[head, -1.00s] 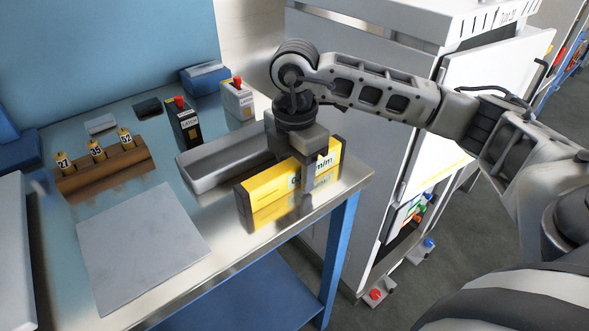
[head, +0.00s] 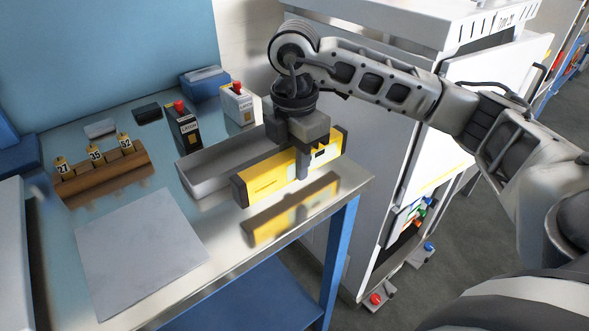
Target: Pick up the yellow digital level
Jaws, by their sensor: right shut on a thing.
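The yellow digital level (head: 265,181) is a long yellow bar with dark end caps and a small display. My right gripper (head: 303,165) is shut on it from above, right of its middle. The level is held a little above the metal bench (head: 225,237), roughly horizontal, with its reflection on the surface below and a gap between. The far finger is hidden behind the level. My left gripper does not show.
A grey open tray (head: 205,180) lies just behind the level. Black (head: 184,128) and white (head: 239,105) boxes with red knobs stand further back. A wooden block (head: 104,177) with numbered tags and a grey plate (head: 140,245) are at left. A white cabinet (head: 375,190) stands at right.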

